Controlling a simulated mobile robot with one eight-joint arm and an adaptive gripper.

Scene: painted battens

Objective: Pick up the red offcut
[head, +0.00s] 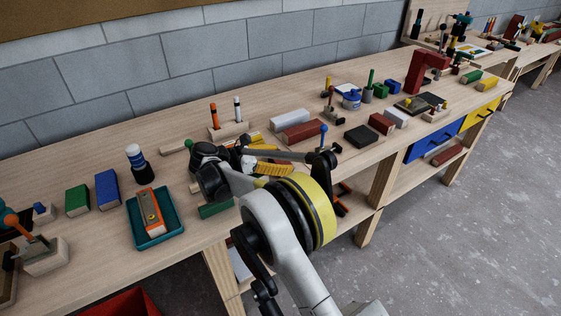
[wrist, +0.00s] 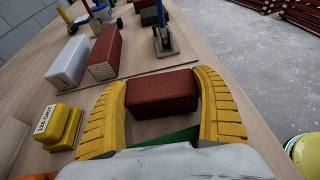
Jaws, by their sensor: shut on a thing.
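The red offcut (wrist: 162,92) is a plain dark red block lying crosswise between the two yellow ribbed fingers of my gripper (wrist: 163,85) in the wrist view. The fingers are closed against its two ends. A green piece (wrist: 178,138) shows just below it, close to the palm. In the head view my gripper (head: 272,170) is over the front part of the bench, and the red offcut is hidden behind the arm and fingers. Whether the offcut is clear of the bench top, I cannot tell.
Another red block (wrist: 104,54) and a white block (wrist: 69,63) lie beyond my gripper. A yellow grit block (wrist: 60,126) is left of the fingers. The bench's front edge is close.

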